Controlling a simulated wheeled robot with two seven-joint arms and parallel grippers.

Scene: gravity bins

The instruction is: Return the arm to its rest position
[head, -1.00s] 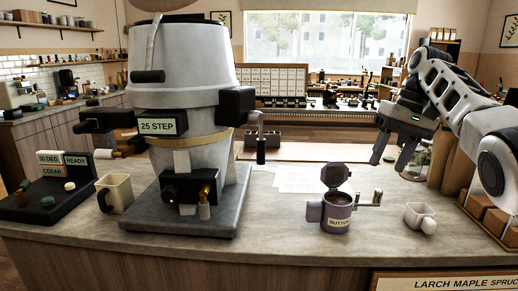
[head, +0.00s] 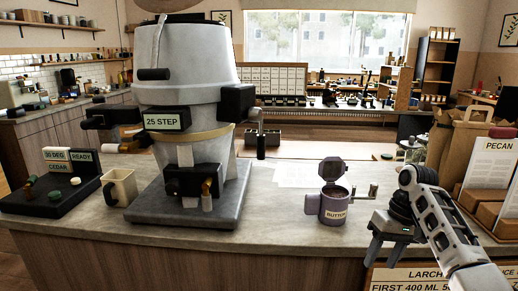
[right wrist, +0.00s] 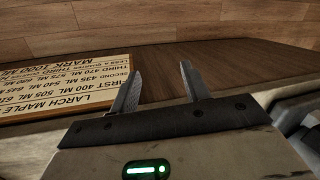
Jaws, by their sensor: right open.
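My right arm comes in from the right in the head view, bent low over the counter's front right edge. Its right gripper (head: 386,262) points down, open and empty, in front of the counter's front face. In the right wrist view the two fingers (right wrist: 157,80) stand apart with nothing between them, and wood panelling and a lettered sign (right wrist: 70,82) lie beyond. My left arm and gripper are not in view.
A large grey machine (head: 190,110), cream jug (head: 120,186) and black control panel (head: 50,190) stand left. A paper bag (head: 458,140) and a pecan card (head: 490,160) stand right.

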